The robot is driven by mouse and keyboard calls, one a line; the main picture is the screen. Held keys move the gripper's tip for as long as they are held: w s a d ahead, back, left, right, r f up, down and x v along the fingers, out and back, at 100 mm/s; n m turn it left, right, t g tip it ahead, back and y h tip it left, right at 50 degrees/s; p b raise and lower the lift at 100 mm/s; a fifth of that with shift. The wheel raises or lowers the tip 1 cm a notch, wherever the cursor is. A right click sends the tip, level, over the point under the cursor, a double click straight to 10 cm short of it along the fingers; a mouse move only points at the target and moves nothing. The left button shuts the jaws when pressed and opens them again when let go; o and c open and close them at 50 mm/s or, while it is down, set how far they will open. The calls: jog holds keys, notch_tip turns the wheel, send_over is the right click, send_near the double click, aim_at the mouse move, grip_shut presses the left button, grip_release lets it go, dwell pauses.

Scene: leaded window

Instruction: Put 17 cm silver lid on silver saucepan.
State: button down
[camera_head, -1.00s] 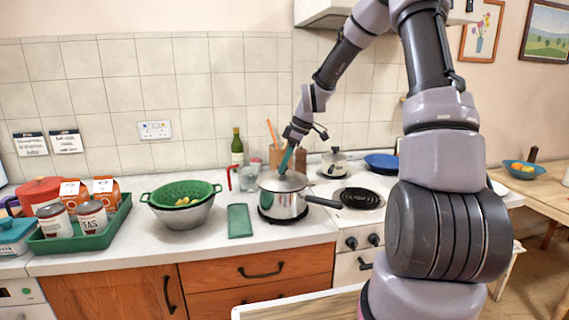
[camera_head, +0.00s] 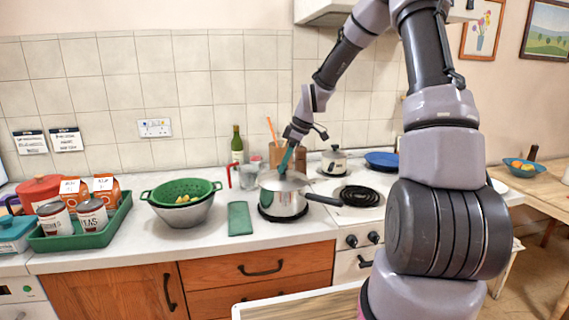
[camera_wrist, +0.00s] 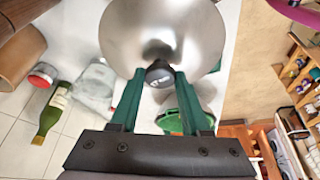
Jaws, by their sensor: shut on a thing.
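I cannot tell whether the lid's rim is fully seated all round. My gripper (camera_head: 286,166), with green fingers, reaches down from above and is shut on the lid's dark knob. In the wrist view the lid (camera_wrist: 190,30) fills the top middle, and its knob (camera_wrist: 159,73) sits between the fingertips of my gripper (camera_wrist: 158,80). The lid hides the saucepan there.
A small lidded pot (camera_head: 334,162) stands behind the saucepan, right of it. A bare black ring (camera_head: 359,196) lies right of the handle. A glass jug (camera_head: 248,177), a bottle (camera_head: 237,145) and a green cloth (camera_head: 240,218) are to the left. A green colander (camera_head: 182,190) sits farther left.

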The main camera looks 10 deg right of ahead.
grip_release()
dwell(0.3)
jog(key=shift+r, duration=3.5)
jog(key=s+d+r+m+t, duration=0.1)
jog(key=s+r+m, duration=0.4)
jog(key=s, duration=0.5)
jog(key=s+d+r+m+t+h, duration=0.1)
jog(key=s+d+r+m+t, duration=0.1)
jog(key=s+r+m, duration=0.4)
jog(key=s+d+r+m+t+h, duration=0.1)
jog(key=s+r+m, duration=0.5)
jog(key=s, duration=0.7)
jog(key=shift+s+d+m+t, duration=0.35)
jog(key=shift+d+t, duration=0.25)
jog(key=shift+t, duration=0.2)
